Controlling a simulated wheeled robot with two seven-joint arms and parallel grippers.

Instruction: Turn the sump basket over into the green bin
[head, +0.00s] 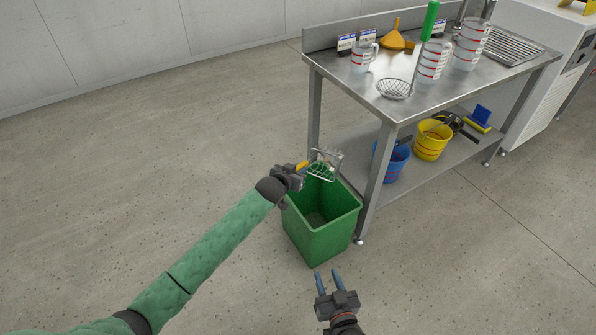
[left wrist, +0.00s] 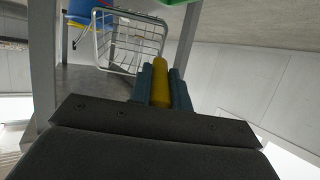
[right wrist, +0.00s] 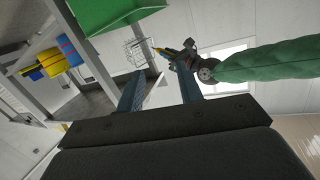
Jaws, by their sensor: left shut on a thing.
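The sump basket (head: 327,158) is a small wire basket with a yellow handle (left wrist: 160,84). My left gripper (head: 297,170) is shut on that handle and holds the basket above the back part of the green bin (head: 322,243). The basket looks tilted on its side; I cannot tell whether anything is in it. In the left wrist view the wire basket (left wrist: 128,45) is just beyond the fingers. The bin stands open on the floor; its inside is partly hidden. My right gripper (head: 329,282) is open and empty, in front of the bin.
A steel table (head: 385,100) stands right behind the bin, with measuring jugs (head: 432,62), an orange funnel (head: 397,36) and a round strainer (head: 394,88) on top. A blue bucket (head: 391,162) and a yellow bucket (head: 432,141) are on its shelf. The floor at left is clear.

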